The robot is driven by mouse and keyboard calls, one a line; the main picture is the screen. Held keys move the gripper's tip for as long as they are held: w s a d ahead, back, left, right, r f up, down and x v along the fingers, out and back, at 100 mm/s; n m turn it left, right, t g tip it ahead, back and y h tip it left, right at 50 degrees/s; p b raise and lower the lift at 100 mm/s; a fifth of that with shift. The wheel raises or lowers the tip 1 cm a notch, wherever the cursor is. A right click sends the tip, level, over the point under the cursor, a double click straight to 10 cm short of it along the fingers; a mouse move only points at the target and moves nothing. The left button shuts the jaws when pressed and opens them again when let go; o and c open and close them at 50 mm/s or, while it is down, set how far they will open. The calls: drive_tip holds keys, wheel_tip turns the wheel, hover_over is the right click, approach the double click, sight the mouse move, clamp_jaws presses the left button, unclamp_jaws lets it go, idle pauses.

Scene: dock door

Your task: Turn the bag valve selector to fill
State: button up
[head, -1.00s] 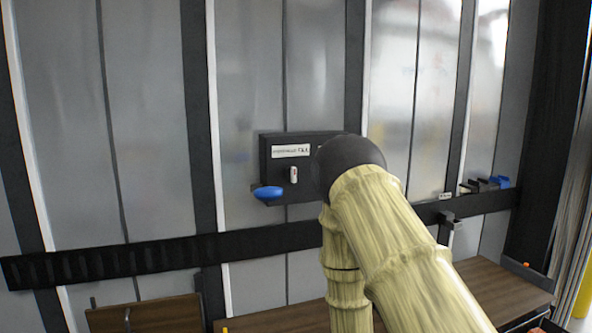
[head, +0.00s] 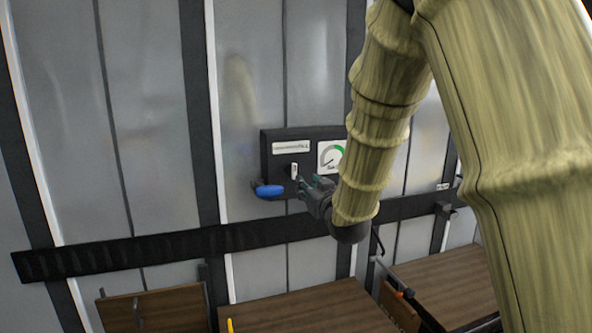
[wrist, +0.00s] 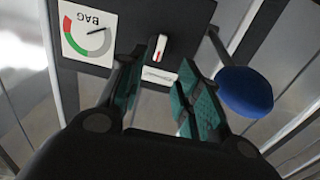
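The bag valve panel (head: 268,160) is a black box on the metal wall, with a white label and a round gauge (head: 331,156); the gauge (wrist: 88,34) reads "BAG" in the wrist view. The selector (head: 294,171) is a small white knob with a red mark; in the wrist view the selector (wrist: 158,47) lies just beyond my fingertips. A blue handle (head: 270,191) sits at the panel's lower left, and the blue handle (wrist: 246,91) is right of my fingers in the wrist view. My gripper (head: 303,184) is open and empty, close below and right of the selector. My gripper's teal pads (wrist: 160,88) are apart.
A black horizontal rail (head: 130,255) runs along the wall under the panel. Brown wooden surfaces (head: 300,308) lie below, with a yellow item (head: 230,325) at the front. The wall left of the panel is clear.

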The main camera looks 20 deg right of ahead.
sight(295, 170)
drive_tip(key=w+p, duration=0.2)
drive_tip(key=w, duration=0.3)
drive_tip(key=w+p, duration=0.2)
drive_tip(key=w, duration=0.3)
drive_tip(key=shift+w+a+r, duration=0.2)
drive_tip(key=shift+w, duration=0.2)
clamp_jaws()
